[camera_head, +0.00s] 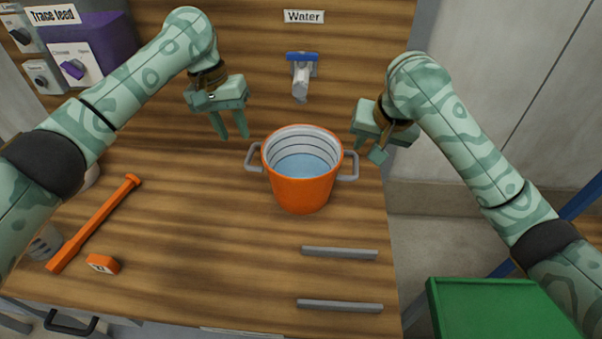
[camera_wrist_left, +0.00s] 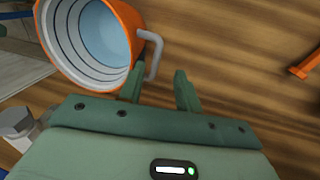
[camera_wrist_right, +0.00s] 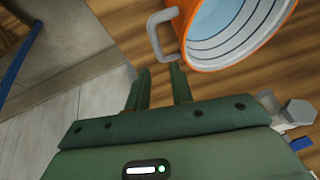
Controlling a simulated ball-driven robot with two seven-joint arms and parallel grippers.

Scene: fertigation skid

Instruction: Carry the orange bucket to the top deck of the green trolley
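The orange bucket (camera_head: 303,193) stands upright on the wooden bench under the Water tap, with water inside and a grey handle on each side. It also shows in the left wrist view (camera_wrist_left: 127,18) and the right wrist view (camera_wrist_right: 200,55). My left gripper (camera_head: 230,136) is open and empty, behind and left of the left handle (camera_head: 254,158). My right gripper (camera_head: 367,149) is open and empty, close to the right handle (camera_head: 348,166) and apart from it. The green trolley's top deck (camera_head: 500,310) shows at the lower right, partly hidden by my right arm.
A tap (camera_head: 301,75) with a blue lever is on the back panel above the bucket. An orange bar (camera_head: 95,223) and a small orange block (camera_head: 102,263) lie at the left. Two grey strips (camera_head: 340,253) lie in front of the bucket. A purple box (camera_head: 100,45) stands back left.

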